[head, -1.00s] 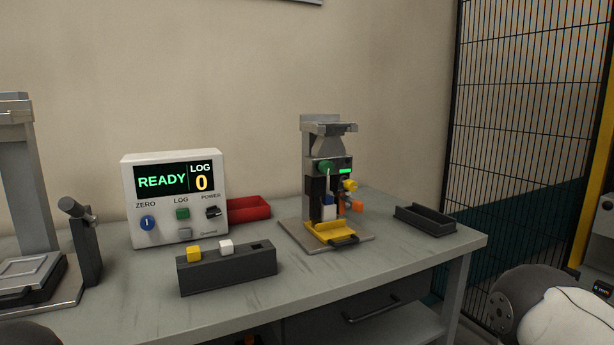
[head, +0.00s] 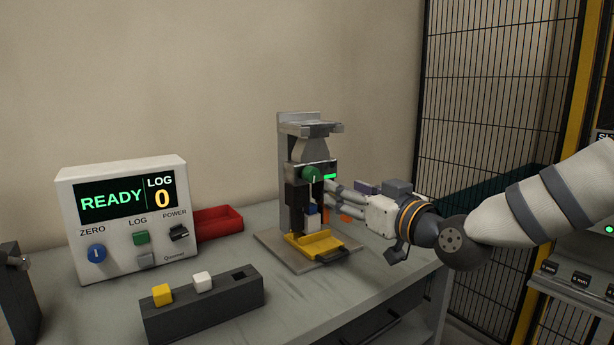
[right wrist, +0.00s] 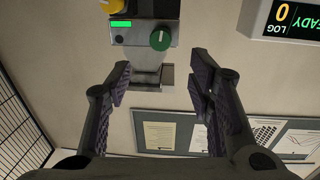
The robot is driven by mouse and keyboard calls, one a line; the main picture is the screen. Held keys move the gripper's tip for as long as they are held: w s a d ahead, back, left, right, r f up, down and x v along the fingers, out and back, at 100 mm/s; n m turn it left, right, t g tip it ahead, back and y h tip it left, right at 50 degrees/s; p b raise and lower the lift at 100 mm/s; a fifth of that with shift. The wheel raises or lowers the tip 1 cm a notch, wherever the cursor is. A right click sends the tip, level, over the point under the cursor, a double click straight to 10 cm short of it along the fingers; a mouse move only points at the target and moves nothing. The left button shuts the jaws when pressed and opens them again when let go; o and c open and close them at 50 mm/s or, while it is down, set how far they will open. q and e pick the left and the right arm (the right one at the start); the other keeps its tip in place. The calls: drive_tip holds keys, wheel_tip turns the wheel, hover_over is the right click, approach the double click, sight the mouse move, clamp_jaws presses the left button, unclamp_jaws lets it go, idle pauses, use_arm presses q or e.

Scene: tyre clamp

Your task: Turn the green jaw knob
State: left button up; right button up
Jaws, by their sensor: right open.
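The green jaw knob (head: 311,174) is on the front of the upright grey clamp (head: 297,140), beside a small lit green bar. In the right wrist view the knob (right wrist: 160,40) is round with a pale pointer mark and lies ahead of the fingers, roughly between their lines. My right gripper (head: 338,200) is at the clamp's right side, below and right of the knob. The right wrist view shows the gripper (right wrist: 160,86) open and empty, its ridged pads apart from the knob. My left gripper is not in view.
A white box (head: 128,220) reading READY and LOG 0 stands left of the clamp. A red tray (head: 218,222) lies behind. A dark block (head: 205,308) holds yellow and white cubes in front. Wire fencing (head: 480,100) stands right.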

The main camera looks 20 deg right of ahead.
sight(314, 177)
drive_tip(key=x, duration=0.3)
drive_tip(key=b+x, duration=0.1)
drive_tip(key=x, duration=0.2)
drive_tip(key=f+x, duration=0.1)
drive_tip(key=x, duration=0.3)
drive_tip(key=shift+w+r, duration=0.2)
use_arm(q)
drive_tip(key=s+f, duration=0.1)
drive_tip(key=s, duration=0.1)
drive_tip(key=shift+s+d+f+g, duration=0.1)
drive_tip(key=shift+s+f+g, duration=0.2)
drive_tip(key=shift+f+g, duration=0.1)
use_arm(e)
drive_tip(key=shift+r, duration=0.15)
drive_tip(key=shift+c, duration=0.6)
clamp_jaws()
